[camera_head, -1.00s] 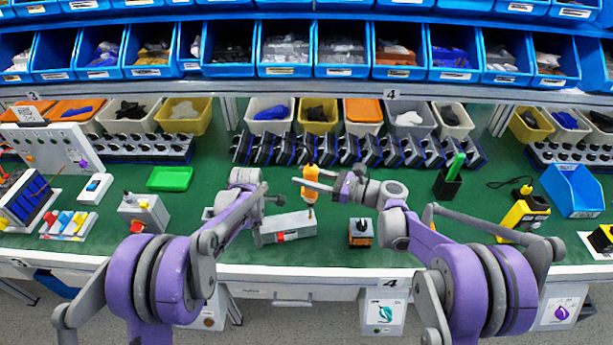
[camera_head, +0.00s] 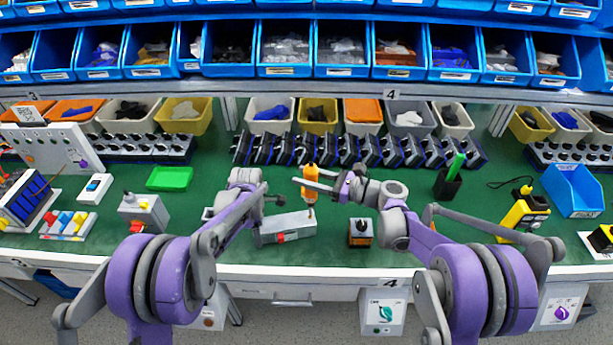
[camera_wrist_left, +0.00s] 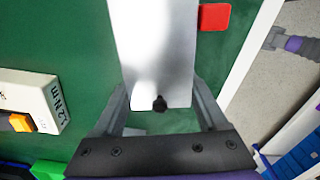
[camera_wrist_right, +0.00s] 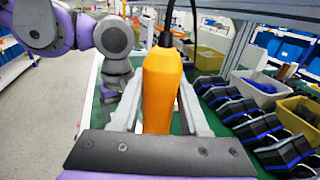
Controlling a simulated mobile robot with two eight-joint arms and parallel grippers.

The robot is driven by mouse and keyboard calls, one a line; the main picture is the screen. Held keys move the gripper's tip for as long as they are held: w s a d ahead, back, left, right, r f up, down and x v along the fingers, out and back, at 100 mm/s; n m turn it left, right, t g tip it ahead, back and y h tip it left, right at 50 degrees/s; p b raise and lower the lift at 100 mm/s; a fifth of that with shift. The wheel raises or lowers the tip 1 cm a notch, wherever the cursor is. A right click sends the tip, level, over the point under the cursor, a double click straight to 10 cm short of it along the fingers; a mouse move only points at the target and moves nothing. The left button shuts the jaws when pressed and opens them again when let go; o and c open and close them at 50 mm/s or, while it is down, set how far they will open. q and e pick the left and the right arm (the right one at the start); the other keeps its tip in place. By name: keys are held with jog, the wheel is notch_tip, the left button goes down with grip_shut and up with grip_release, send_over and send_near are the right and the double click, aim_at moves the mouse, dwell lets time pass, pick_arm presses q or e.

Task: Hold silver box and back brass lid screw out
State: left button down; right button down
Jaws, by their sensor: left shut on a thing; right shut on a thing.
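The silver box (camera_head: 288,227) lies on the green bench mat, with a red part (camera_head: 281,238) on its front side. My left gripper (camera_head: 262,222) is shut on its left end; the left wrist view shows the silver box (camera_wrist_left: 155,50) between the fingers (camera_wrist_left: 160,108). My right gripper (camera_head: 308,183) is shut on an orange screwdriver (camera_head: 310,178). The screwdriver stands upright over the right end of the box. It fills the middle of the right wrist view (camera_wrist_right: 161,90), between the fingers (camera_wrist_right: 160,105). The brass screw is too small or hidden to make out.
A small grey and orange switch box (camera_head: 360,233) stands right of the silver box. A black holder with a green tool (camera_head: 448,178) is farther right. A green tray (camera_head: 170,178) lies at left. A row of black and blue parts (camera_head: 360,150) stands behind.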

jog(key=shift+f, duration=0.6)
dwell(1.0)
pick_arm(q)
jog(key=shift+d, duration=0.1)
pick_arm(e)
jog(key=shift+w+a+f, duration=0.2)
jog(key=shift+w+a, duration=0.05)
dwell(3.5)
jog(key=shift+r, duration=0.1)
jog(key=shift+r, duration=2.15)
jog(key=shift+f, duration=0.15)
